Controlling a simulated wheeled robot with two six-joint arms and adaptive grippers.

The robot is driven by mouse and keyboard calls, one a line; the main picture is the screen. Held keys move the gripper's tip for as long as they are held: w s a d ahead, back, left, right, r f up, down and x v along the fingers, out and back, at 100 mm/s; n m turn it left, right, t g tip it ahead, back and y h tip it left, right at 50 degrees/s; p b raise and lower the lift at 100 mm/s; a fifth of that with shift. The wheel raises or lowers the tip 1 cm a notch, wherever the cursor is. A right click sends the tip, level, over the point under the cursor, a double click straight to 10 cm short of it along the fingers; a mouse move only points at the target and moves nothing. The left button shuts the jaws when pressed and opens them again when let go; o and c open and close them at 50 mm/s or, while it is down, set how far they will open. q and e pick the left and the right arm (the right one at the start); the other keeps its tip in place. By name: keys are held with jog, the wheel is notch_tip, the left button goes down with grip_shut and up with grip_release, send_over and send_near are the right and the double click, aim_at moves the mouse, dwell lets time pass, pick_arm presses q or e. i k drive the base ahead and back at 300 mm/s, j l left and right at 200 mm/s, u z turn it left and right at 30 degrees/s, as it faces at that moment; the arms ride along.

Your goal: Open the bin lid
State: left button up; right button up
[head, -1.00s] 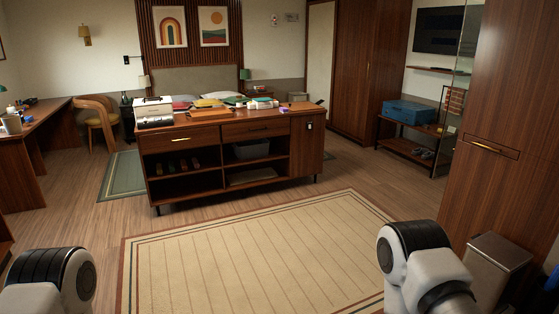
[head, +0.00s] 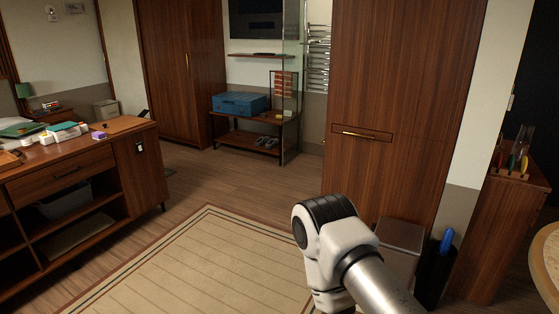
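The bin (head: 399,237) is a grey metal box with a flat lid. It stands on the floor at the lower right, against the tall wooden cabinet. Its lid looks shut. My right arm's white and black joint crosses in front of it and hides much of its body. Neither of my grippers shows in the head view; only a part of the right arm is in the picture.
A dark holder with a blue-topped item (head: 446,241) stands right of the bin. A wooden unit (head: 508,220) with utensils on top is further right. The tall cabinet (head: 390,110) rises behind the bin. The striped rug (head: 200,265) lies clear on the left, beside the wooden island (head: 140,170).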

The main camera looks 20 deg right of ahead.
aim_at(400, 236)
jog(key=i+j+z, duration=0.2)
jog(key=z, duration=0.15)
jog(key=i+j+z, duration=0.5)
jog(key=j+z, duration=0.25)
jog(key=i+j+z, duration=0.15)
jog(key=j+z, duration=0.25)
jog(key=i+j+z, duration=0.1)
jog(key=j+z, duration=0.65)
jog(key=i+j+z, duration=0.15)
jog(key=i, duration=0.35)
jog(key=i+j+z, duration=0.1)
jog(key=i, duration=0.4)
jog(key=i+j+z, duration=0.15)
jog(key=i, duration=0.3)
jog(key=i+j+z, duration=0.15)
jog(key=i+j, duration=0.2)
jog(key=i+j+z, duration=0.1)
jog(key=i+j, duration=0.2)
jog(key=i, duration=0.25)
